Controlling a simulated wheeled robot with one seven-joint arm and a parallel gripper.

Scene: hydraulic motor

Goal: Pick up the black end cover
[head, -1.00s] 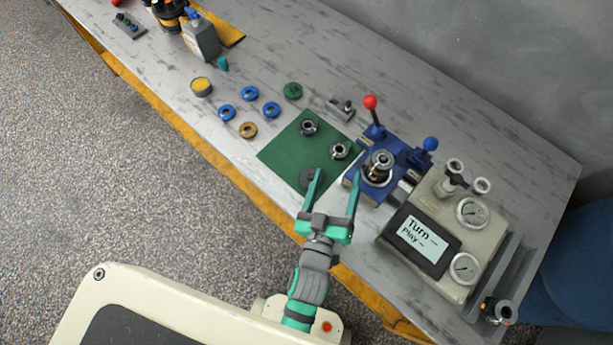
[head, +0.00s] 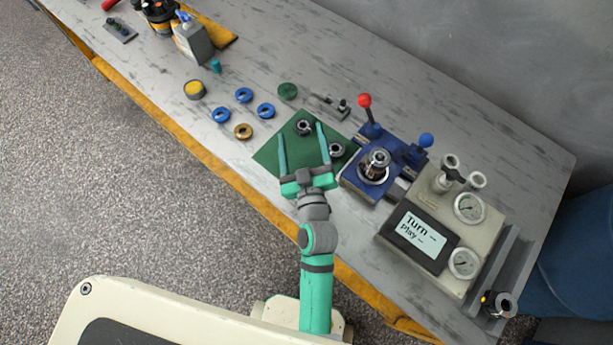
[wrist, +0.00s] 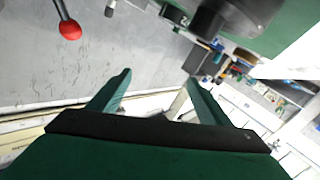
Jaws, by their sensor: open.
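The black end cover cannot be made out in the head view now. The part of the green mat (head: 268,158) where a dark disc lay earlier is behind my gripper's body. My gripper (head: 301,131) is open over the mat, its two long fingers wide apart and pointing to the back. A metal ring part (head: 303,127) shows between the fingertips in the picture. In the wrist view my open gripper (wrist: 158,77) has nothing between its fingers. A dark round part (wrist: 212,22) shows there against the green mat; I cannot tell whether it is the end cover.
A second ring part (head: 337,149) lies right of my fingers. The blue fixture (head: 357,183) with red (head: 365,100) and blue (head: 426,139) knobs stands to the right, beside the gauge box (head: 462,232). Blue rings (head: 265,110) and a bronze ring (head: 243,131) lie left.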

